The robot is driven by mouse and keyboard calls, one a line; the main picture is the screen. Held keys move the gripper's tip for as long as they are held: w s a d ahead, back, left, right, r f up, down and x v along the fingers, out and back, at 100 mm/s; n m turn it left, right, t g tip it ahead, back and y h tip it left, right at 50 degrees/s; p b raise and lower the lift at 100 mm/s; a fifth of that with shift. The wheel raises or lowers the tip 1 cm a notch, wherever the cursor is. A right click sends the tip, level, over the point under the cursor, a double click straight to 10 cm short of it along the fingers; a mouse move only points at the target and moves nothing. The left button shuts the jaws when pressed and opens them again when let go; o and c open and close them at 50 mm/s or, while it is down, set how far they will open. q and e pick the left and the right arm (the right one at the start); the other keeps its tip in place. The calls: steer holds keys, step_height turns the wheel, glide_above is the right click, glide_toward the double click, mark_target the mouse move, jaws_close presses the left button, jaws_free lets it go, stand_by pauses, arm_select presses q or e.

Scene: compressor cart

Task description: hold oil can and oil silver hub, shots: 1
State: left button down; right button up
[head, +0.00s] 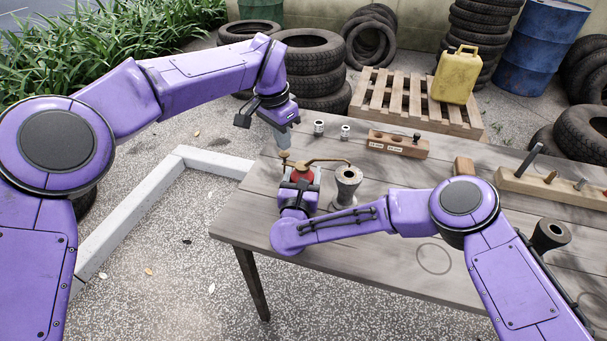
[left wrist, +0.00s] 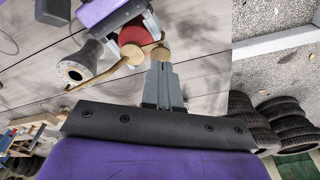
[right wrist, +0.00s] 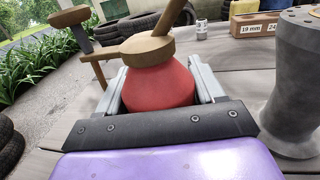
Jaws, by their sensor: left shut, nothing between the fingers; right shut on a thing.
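The oil can (head: 302,174) has a red body and a brass top with a long spout. My right gripper (head: 300,186) is shut around its body, also clear in the right wrist view (right wrist: 158,88). The spout reaches right and its tip is over or near the top of the silver hub (head: 347,188), a flanged grey cylinder standing on the table. My left gripper (head: 283,147) is shut and empty, pointing down just above the can's round brass button (left wrist: 160,54). In the left wrist view its fingertips (left wrist: 161,66) are close to the button; I cannot tell if they touch.
The wooden table (head: 400,275) also holds two small metal sockets (head: 319,128), a labelled wooden block (head: 398,144), a long peg block (head: 550,187) and a dark hub (head: 550,235) at right. A pallet with a yellow canister (head: 455,75) and tyres stand behind.

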arm_select(q)
steer(key=shift+r, duration=0.1)
stand_by(0.3)
steer(key=shift+r, duration=2.4)
arm_select(e)
steer(key=o, duration=1.3)
steer(key=s, duration=0.4)
steer(key=s+a, duration=0.1)
steer(key=s, duration=0.7)
steer(key=shift+a, duration=0.4)
